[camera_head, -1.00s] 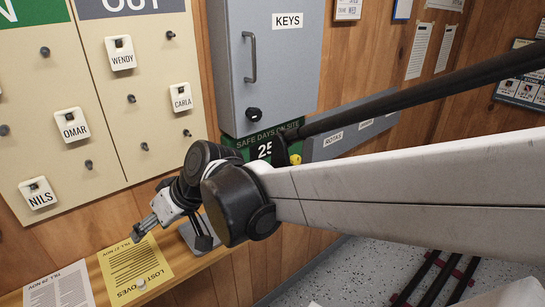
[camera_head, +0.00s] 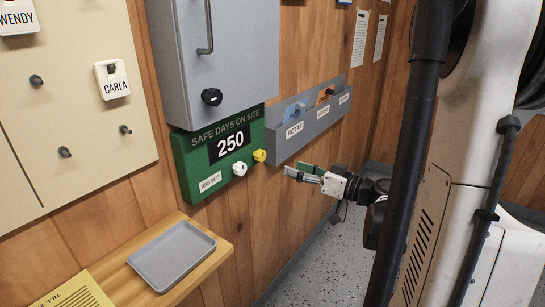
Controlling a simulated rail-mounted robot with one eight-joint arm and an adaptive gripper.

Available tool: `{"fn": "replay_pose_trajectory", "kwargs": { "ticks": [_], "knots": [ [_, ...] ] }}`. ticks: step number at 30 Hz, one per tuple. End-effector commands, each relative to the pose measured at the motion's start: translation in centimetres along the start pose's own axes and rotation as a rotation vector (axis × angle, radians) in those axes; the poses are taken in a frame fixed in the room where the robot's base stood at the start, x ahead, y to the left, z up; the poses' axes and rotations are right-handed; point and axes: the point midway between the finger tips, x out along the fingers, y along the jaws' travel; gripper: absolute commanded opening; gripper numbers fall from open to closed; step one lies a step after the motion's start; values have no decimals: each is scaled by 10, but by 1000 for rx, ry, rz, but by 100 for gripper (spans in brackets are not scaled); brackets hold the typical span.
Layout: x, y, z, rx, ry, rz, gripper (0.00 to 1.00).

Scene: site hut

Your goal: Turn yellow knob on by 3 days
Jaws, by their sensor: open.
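The green "SAFE DAYS ON SITE" counter (camera_head: 190,167) is on the wood wall below the grey keys cabinet. Its black display (camera_head: 230,145) reads 250. The yellow knob (camera_head: 260,156) sticks out at the counter's right edge, and a white knob (camera_head: 239,169) sits to its left, lower down. My gripper (camera_head: 296,173) is to the right of the yellow knob in the picture, with its fingers pointing left toward the counter. It is open and apart from the knob, with nothing seen between the fingers. Part of the arm behind the gripper is hidden by my own links.
A grey card rack (camera_head: 280,150) is on the wall just right of the counter. The keys cabinet (camera_head: 240,75) with a black knob (camera_head: 212,97) is above. A grey tray (camera_head: 173,256) lies on a wooden shelf (camera_head: 222,252) below left.

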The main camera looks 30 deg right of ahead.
Motion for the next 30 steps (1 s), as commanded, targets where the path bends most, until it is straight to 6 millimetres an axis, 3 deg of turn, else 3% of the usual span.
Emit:
{"fn": "replay_pose_trajectory", "kwargs": {
  "ticks": [4, 8, 24, 30],
  "knots": [
    [-1, 5, 0, -12, 23, 1, 48],
    [11, 4, 0, -12, 22, -1, 48],
    [104, 4, -2, -11, 20, -2, 48],
    [127, 5, -2, -11, 21, 0, 48]
  ]
}}
